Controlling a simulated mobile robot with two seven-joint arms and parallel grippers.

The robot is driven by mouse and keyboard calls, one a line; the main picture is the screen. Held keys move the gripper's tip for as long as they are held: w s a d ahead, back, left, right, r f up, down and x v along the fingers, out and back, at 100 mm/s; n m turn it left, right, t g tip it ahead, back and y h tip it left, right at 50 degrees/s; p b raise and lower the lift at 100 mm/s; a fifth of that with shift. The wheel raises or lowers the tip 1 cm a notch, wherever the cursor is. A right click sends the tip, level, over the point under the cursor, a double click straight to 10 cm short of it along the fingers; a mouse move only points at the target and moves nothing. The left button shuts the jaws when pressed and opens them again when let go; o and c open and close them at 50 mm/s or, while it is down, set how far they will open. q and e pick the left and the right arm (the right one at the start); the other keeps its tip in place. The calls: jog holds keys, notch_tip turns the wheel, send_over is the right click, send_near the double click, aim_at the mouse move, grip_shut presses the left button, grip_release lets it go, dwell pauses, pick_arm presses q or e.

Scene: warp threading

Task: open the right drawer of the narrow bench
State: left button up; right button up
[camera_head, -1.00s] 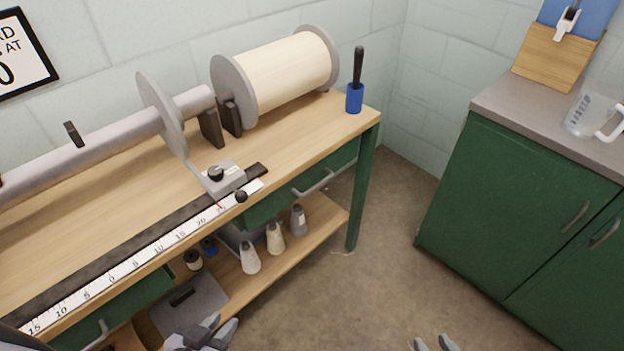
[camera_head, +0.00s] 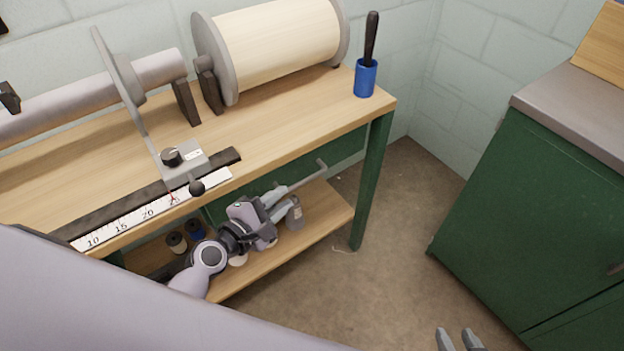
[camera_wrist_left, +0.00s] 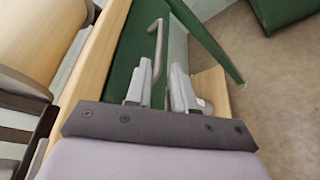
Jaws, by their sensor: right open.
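The narrow bench (camera_head: 310,118) has a wooden top and green legs. Its right drawer has a green front (camera_head: 345,153) beneath the top and looks closed. A grey bar handle (camera_head: 322,170) stands out from it, partly hidden by my left gripper (camera_head: 281,200). In the left wrist view the handle (camera_wrist_left: 157,50) passes between the fingers of my left gripper (camera_wrist_left: 160,92), close to the finger on the left; contact cannot be told. These fingers are apart. My right gripper (camera_head: 460,340) is low in the head view, open and empty, away from the bench.
A grey clamp (camera_head: 185,163) and a ruler strip lie along the bench's front edge. A blue holder (camera_head: 366,80) stands at the right corner. Cones and spools sit on the lower shelf (camera_head: 325,210). A green cabinet (camera_head: 530,210) stands right, with free floor between.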

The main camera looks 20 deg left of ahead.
aim_at(294, 188)
pick_arm(q)
jog(key=shift+w+d, duration=0.15)
jog(key=shift+w, duration=0.45)
jog(key=shift+b+x, duration=0.4)
jog(key=shift+x, duration=2.55)
grip_shut()
